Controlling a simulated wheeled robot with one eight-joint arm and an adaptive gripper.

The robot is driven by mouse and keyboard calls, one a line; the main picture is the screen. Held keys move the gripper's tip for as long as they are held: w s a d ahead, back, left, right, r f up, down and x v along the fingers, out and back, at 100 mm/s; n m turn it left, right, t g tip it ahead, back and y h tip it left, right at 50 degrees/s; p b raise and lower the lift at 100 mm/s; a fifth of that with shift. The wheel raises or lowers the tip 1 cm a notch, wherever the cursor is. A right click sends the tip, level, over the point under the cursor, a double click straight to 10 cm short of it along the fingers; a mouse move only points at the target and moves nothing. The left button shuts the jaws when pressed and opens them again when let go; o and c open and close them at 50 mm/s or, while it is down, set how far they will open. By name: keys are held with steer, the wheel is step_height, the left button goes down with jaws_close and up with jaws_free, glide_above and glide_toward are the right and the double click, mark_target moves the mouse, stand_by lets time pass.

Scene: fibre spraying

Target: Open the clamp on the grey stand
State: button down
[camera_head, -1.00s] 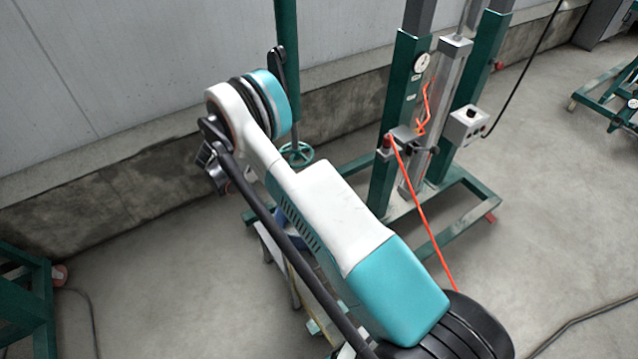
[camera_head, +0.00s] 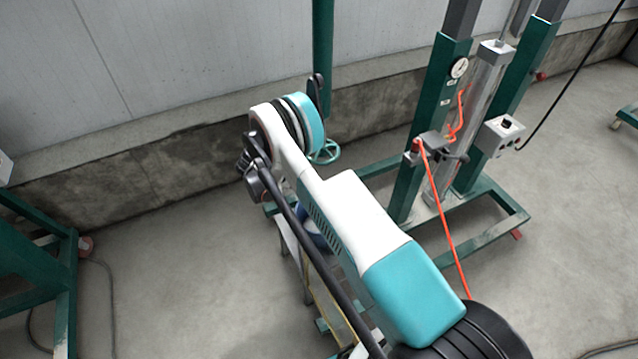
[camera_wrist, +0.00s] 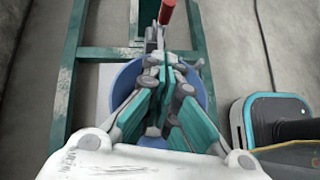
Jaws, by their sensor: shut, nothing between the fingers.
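In the wrist view, my gripper (camera_wrist: 163,62) is shut and empty, with grey links and teal pads. Beyond its tips a red handle end (camera_wrist: 167,12) shows, with small grey metal parts around it; this looks like the clamp, but its jaws are hidden, and I cannot tell whether my fingertips touch it. The grey stand cannot be made out clearly. In the head view my own arm covers the work spot, and neither clamp nor gripper tips show there.
A blue round container (camera_wrist: 124,84) lies below my gripper, by a green frame (camera_wrist: 70,75). In the head view, a green post frame (camera_head: 430,130) with a gauge and orange hose (camera_head: 445,215) stands right. Another green frame (camera_head: 65,285) stands left.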

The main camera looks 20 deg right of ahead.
steer(key=s+d+f+b, duration=0.1)
steer(key=d+f+b, duration=0.3)
steer(key=d, duration=0.6)
steer(key=shift+s+f, duration=0.25)
steer(key=shift+f, duration=0.05)
steer(key=shift+d, duration=0.15)
steer(key=shift+d+r, duration=0.55)
steer(key=w+a+r, duration=0.1)
steer(key=w+a, duration=0.1)
steer(key=a, duration=1.2)
steer(key=shift+r, duration=0.4)
